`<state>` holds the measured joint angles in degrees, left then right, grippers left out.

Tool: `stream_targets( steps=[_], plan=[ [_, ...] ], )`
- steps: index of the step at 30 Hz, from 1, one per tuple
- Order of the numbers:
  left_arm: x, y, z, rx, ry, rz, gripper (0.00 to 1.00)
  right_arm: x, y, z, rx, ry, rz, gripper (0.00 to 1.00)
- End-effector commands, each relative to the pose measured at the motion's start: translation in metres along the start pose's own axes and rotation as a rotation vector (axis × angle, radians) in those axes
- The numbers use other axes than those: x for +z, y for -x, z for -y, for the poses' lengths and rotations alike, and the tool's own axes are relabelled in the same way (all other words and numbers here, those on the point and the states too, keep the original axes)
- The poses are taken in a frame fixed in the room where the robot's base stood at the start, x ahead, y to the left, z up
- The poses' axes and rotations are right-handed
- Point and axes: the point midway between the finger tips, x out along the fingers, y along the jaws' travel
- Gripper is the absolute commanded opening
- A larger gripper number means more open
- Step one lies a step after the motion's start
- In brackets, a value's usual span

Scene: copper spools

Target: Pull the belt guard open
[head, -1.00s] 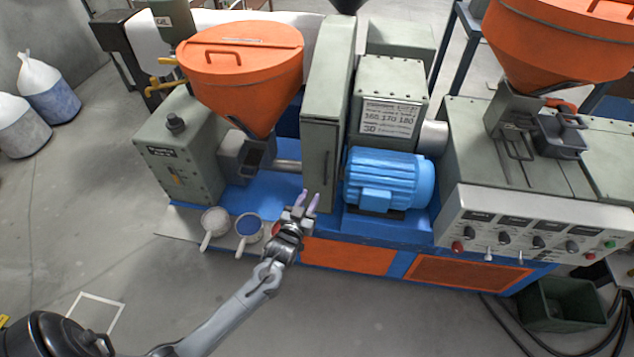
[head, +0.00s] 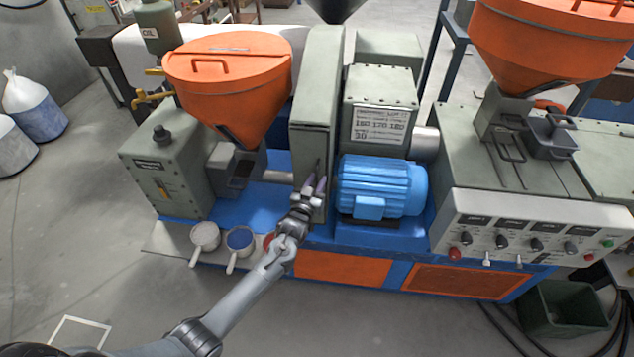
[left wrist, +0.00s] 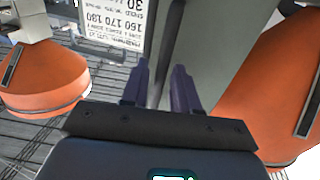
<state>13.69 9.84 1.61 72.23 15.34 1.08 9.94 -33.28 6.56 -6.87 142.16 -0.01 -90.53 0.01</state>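The belt guard (head: 312,100) is the tall grey-green housing between the left orange hopper and the blue motor. It looks shut. Its thin dark upright bar handle (left wrist: 168,45) shows best in the left wrist view. My left gripper (head: 316,182) is at the lower front of the guard in the head view. In the left wrist view its two purple fingers (left wrist: 162,82) are apart, one on each side of the bar, with a gap beside it. The lower handle is partly hidden by the gripper in the head view. My right gripper is not in view.
The blue motor (head: 380,185) stands just right of the guard, and the left orange hopper (head: 225,85) is to its left. The floor in front (head: 400,325) is clear.

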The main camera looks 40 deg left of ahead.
Motion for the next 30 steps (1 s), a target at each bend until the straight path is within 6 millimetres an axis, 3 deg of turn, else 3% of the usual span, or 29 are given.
stream_targets(
  steps=[12,19,30],
  plan=[
    [0.0000,-0.0076,0.0000,0.001,0.000,0.001,0.29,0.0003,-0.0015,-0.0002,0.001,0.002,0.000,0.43],
    [0.0000,-0.0074,0.0001,0.000,0.000,0.001,0.00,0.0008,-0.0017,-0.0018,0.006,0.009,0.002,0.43],
    [-0.0004,-0.0064,0.0023,0.003,-0.001,0.001,0.00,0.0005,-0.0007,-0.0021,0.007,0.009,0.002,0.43]
  ],
)
